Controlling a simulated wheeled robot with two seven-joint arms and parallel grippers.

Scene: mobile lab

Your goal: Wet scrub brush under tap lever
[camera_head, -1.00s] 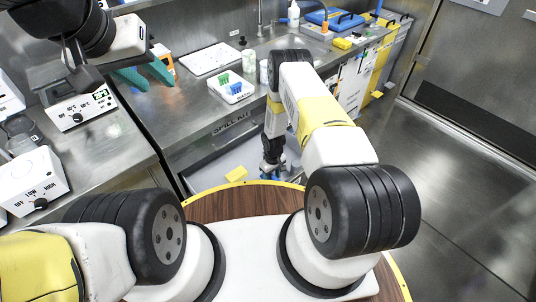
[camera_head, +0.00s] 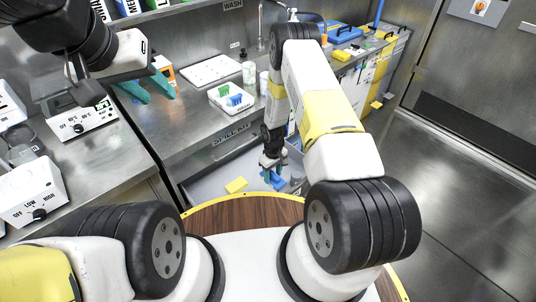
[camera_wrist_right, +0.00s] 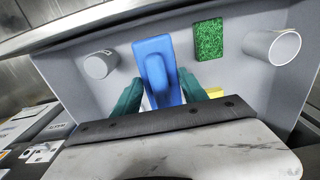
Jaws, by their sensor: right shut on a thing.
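The blue scrub brush (camera_wrist_right: 158,62) is between the teal fingers of my right gripper (camera_wrist_right: 160,97) in the right wrist view. The gripper is shut on it. In the head view, the right gripper (camera_head: 272,165) hangs over the open drawer, with the blue brush (camera_head: 273,180) at its fingertips. Whether the brush touches the drawer floor I cannot tell. My left gripper (camera_head: 147,89) is open and empty over the left counter. The tap (camera_head: 260,14) stands at the back of the counter; its lever is not clear, and my right arm hides part of that area.
The open drawer (camera_head: 208,184) also holds a yellow block (camera_head: 236,185), a green pad (camera_wrist_right: 208,38) and two pale cylinders (camera_wrist_right: 100,64) (camera_wrist_right: 272,47). A white rack (camera_head: 231,98) and a white tray (camera_head: 211,70) sit on the counter. The floor at right is clear.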

